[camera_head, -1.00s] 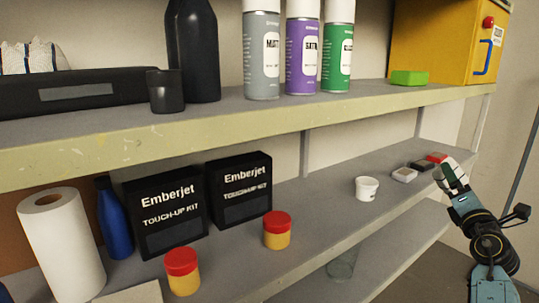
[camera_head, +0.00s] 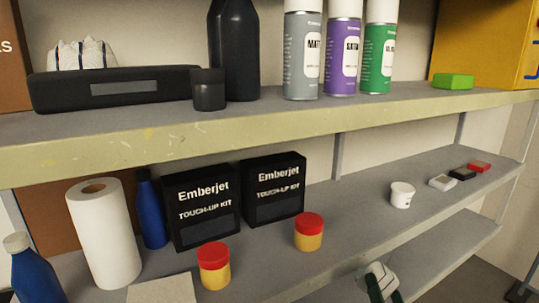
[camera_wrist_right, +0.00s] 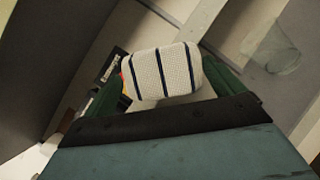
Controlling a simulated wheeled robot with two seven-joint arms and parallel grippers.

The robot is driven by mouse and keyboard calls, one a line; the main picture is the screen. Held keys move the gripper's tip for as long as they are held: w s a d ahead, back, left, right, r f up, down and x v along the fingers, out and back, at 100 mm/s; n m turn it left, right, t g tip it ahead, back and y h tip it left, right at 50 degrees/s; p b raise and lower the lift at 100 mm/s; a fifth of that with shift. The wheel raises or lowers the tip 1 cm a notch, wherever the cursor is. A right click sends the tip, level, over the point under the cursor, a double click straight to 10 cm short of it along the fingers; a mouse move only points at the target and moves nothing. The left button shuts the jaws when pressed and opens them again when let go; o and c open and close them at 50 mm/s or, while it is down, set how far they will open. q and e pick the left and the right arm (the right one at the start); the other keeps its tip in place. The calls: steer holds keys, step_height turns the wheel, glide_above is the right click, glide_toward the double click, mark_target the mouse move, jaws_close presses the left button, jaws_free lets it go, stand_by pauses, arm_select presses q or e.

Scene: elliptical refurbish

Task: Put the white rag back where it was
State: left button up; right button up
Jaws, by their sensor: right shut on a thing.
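My right gripper (camera_head: 379,277) is low in the head view, in front of the middle shelf's front edge. It is shut on a white rag with dark stripes. In the right wrist view the rag (camera_wrist_right: 163,73) sits bunched between the two green fingers of the gripper (camera_wrist_right: 170,80). A similar white striped cloth (camera_head: 82,54) shows on the upper shelf (camera_head: 140,134), partly hidden behind a long black case (camera_head: 115,88). My left gripper is not in view.
The middle shelf (camera_head: 350,215) holds a paper roll (camera_head: 104,235), blue bottles, two black Emberjet boxes (camera_head: 202,212), red-lidded jars (camera_head: 309,232), a white cup (camera_head: 401,195) and small blocks. Bare shelf lies between the jars and cup. Spray cans (camera_head: 303,55) stand above.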

steer(key=s+a+f+b, duration=0.3)
steer(key=f+b, duration=0.2)
steer(key=b, duration=0.1)
steer(key=shift+a, duration=0.15)
stand_by(0.3)
